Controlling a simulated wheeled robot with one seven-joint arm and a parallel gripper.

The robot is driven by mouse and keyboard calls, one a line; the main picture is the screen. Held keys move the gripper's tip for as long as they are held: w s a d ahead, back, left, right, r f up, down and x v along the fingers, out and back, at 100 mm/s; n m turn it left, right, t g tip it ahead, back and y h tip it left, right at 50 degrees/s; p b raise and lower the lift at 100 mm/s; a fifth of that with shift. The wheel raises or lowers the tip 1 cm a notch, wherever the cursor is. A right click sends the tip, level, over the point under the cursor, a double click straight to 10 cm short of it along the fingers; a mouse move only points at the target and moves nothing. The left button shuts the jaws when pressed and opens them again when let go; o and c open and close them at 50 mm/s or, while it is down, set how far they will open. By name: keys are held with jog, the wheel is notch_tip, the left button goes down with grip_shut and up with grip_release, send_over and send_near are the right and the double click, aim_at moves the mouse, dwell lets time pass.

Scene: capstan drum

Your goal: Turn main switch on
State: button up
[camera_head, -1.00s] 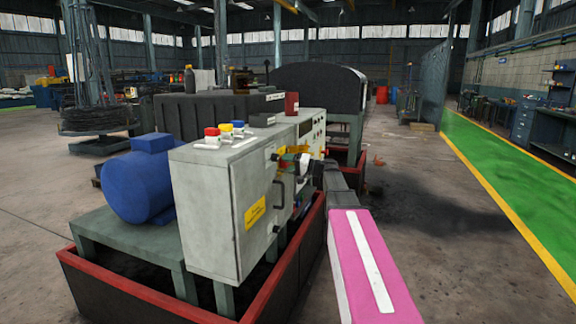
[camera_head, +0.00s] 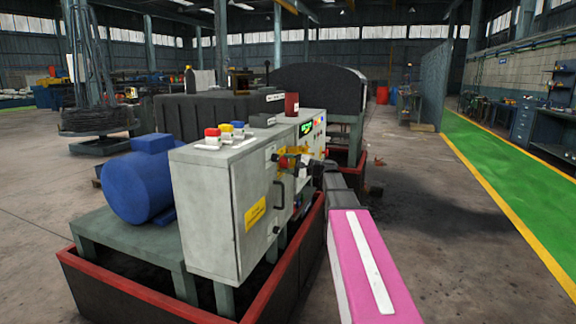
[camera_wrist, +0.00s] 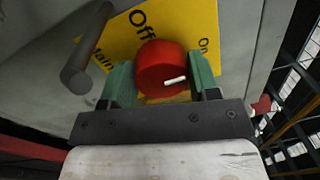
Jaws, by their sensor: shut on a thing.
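The main switch is a round red knob (camera_wrist: 158,60) with a white mark, on a yellow plate (camera_wrist: 112,46) lettered "Main", "Off" and "On". My gripper (camera_wrist: 162,76) is shut on the knob, one green finger on each side of it. The white mark points to the right in the wrist view, at a slant to the "Off" lettering; the "On" lettering is at the upper right. In the camera_head view the switch is on the right face of the grey control cabinet (camera_head: 205,205), and my arm partly hides that area.
A dark bar handle (camera_wrist: 88,50) stands out from the cabinet close to the left finger. Red, yellow and blue buttons (camera_head: 212,133) are on the cabinet top. A blue motor (camera_head: 140,185) is at left. A red-edged base frame (camera_head: 285,270) runs below. Floor at right is clear.

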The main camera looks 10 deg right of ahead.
dwell(0.4)
jog(key=o, duration=0.9)
jog(key=v, duration=1.1)
